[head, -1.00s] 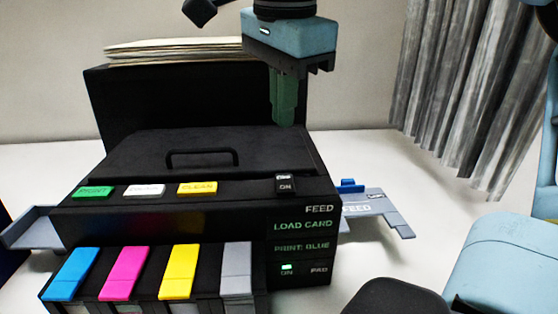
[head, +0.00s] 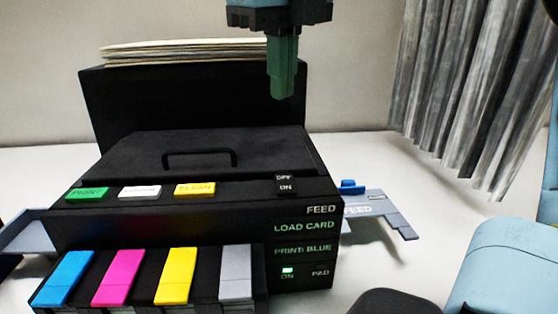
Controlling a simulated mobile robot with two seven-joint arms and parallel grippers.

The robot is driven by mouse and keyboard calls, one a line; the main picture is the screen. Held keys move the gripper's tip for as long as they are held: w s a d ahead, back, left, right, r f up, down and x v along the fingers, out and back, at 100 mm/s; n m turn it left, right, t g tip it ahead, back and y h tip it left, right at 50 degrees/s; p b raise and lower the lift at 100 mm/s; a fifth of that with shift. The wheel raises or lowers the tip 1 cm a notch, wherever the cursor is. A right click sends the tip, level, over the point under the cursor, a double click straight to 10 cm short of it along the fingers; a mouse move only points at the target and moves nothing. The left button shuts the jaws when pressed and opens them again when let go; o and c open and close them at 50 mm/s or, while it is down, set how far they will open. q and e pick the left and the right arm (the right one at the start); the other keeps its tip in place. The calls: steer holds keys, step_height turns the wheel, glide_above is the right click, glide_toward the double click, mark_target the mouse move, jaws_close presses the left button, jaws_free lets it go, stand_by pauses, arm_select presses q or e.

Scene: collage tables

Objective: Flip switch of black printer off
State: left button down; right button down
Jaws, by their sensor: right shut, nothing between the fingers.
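The black printer (head: 110,165) stands on a white table. Its switch (head: 286,186) is a small black rocker at the right of the top panel, marked OFF on the far half and ON on the near half. I cannot tell surely which half is pressed. My left gripper is out of view.
Green PRINT (head: 87,194), white (head: 139,192) and yellow CLEAN (head: 194,189) buttons sit left of the switch. Colored ink cartridges (head: 118,278) are in front. A grey feed tray (head: 378,212) juts out right. Paper (head: 185,52) stands behind; a grey curtain (head: 460,90) hangs right.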

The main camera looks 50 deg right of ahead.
mark_target(281, 177)
steer(key=shift+r+m, duration=0.25)
steer(key=shift+m, duration=1)
steer(key=shift+r+m, duration=0.25)
steer(key=shift+m, duration=0.95)
steer(key=shift+r+m, duration=0.25)
steer(key=shift+m, duration=1)
steer(key=f, duration=0.4)
steer(key=w+f, duration=0.1)
steer(key=f, duration=0.4)
steer(key=d+f, duration=0.1)
steer(key=f, duration=0.3)
steer(key=shift+w+d+f, duration=0.1)
steer(key=shift+w+f, duration=0.1)
steer(key=shift+w, duration=0.05)
steer(key=shift+f, duration=0.25)
steer(key=shift+d, duration=0.2)
